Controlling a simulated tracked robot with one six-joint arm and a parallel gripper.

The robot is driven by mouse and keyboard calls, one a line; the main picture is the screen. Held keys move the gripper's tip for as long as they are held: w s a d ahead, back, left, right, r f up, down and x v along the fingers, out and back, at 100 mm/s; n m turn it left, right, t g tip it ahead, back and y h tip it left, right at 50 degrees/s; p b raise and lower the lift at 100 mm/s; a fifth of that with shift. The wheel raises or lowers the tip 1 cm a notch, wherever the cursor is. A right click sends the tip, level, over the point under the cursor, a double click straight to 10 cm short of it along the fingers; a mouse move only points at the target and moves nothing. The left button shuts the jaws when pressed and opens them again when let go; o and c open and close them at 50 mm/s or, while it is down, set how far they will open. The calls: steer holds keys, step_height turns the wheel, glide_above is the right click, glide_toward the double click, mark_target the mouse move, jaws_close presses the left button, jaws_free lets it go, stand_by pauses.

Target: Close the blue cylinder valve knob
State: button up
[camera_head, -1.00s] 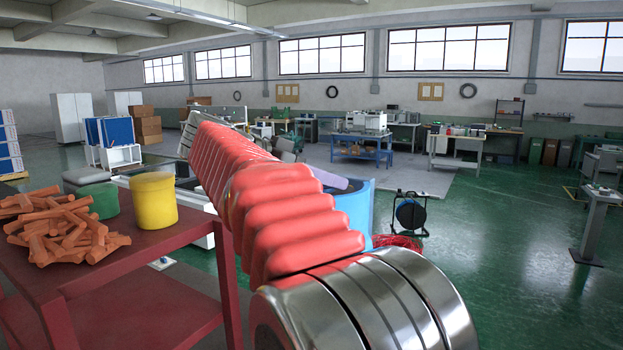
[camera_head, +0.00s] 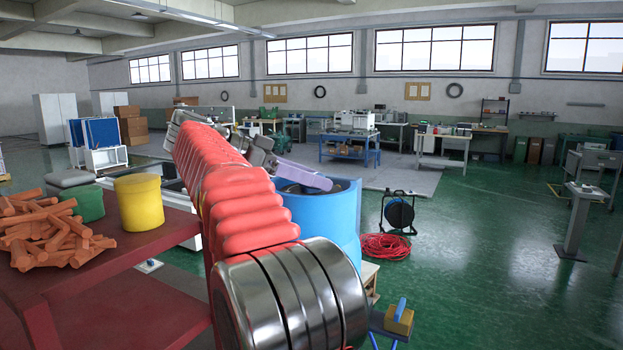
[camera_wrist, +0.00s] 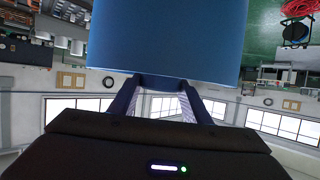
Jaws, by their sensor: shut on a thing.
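A blue cylinder (camera_head: 335,225) stands upright beyond my arm in the head view. Its open top shows a dark inside. My gripper (camera_head: 312,180) reaches over its top, with a pale lavender finger showing. The wrist view looks upside down and shows the cylinder's blue wall (camera_wrist: 165,38) close ahead. There my gripper (camera_wrist: 162,84) has two fingers that run to the cylinder's rim, where the tips pass out of sight. A dark piece shows between them at the rim. The gripper is shut on what seems to be the valve knob, which is mostly hidden.
A red table (camera_head: 150,245) at the left holds orange sticks (camera_head: 45,230), a green pot (camera_head: 88,203) and a yellow pot (camera_head: 138,202). A cable reel (camera_head: 398,213) and red cable (camera_head: 385,246) lie right of the cylinder. Open green floor stretches to the right.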

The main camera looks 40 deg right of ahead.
steer(key=shift+f, duration=0.2)
steer(key=o, duration=1)
steer(key=shift+r, duration=0.1)
steer(key=shift+o, duration=0.2)
steer(key=v, duration=0.7)
steer(key=shift+w+a, duration=0.15)
